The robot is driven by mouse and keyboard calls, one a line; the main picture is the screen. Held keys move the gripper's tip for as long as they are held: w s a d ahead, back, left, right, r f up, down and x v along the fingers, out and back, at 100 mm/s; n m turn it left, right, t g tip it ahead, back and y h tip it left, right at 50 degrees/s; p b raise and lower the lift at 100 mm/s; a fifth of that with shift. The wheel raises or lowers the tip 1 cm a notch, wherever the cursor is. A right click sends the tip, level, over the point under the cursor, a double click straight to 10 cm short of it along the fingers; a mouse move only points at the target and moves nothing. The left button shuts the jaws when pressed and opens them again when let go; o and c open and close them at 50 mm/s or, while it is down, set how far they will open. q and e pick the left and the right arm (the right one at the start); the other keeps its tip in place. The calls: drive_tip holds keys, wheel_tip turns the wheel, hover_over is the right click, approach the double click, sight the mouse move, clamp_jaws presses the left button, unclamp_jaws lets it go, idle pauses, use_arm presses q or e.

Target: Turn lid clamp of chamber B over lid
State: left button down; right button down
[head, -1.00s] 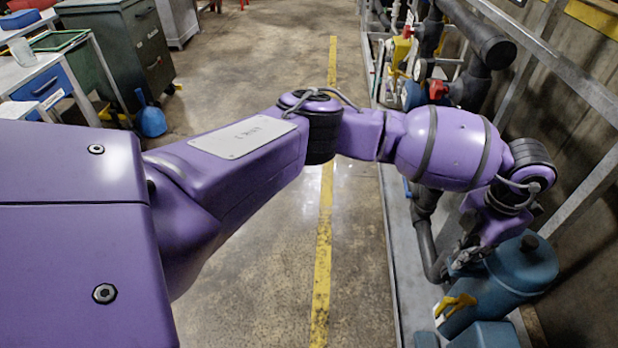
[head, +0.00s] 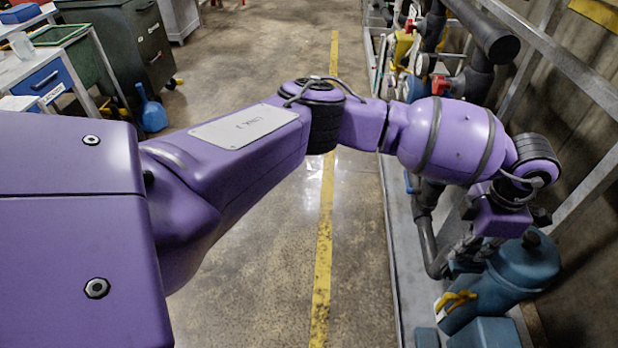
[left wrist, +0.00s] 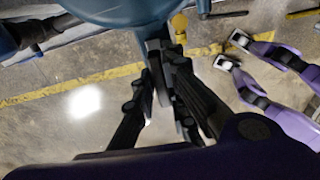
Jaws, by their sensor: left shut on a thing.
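The teal chamber (head: 525,262) with a domed lid and dark knob stands at the lower right of the head view; no letter is readable on it. My left gripper (head: 466,258) points down at the chamber's near left edge. In the left wrist view the left gripper (left wrist: 163,75) has its fingers closed on a dark piece at the chamber's rim, which looks like the lid clamp (left wrist: 154,42). My right gripper cannot be made out.
A yellow handle (head: 456,301) sits on the chamber's near left side, below my gripper. Dark pipes (head: 424,225) and a grey rail (head: 555,70) run close behind and beside it. The floor to the left is clear, with a yellow line (head: 322,250).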

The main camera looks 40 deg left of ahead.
use_arm(q)
drive_tip(key=shift+w+r, duration=0.2)
drive_tip(key=shift+r, duration=0.1)
drive_tip(key=c, duration=1.8)
unclamp_jaws()
drive_tip(key=shift+s+f, duration=0.1)
drive_tip(key=shift+f, duration=0.05)
wheel_tip(320, 180, up, 12)
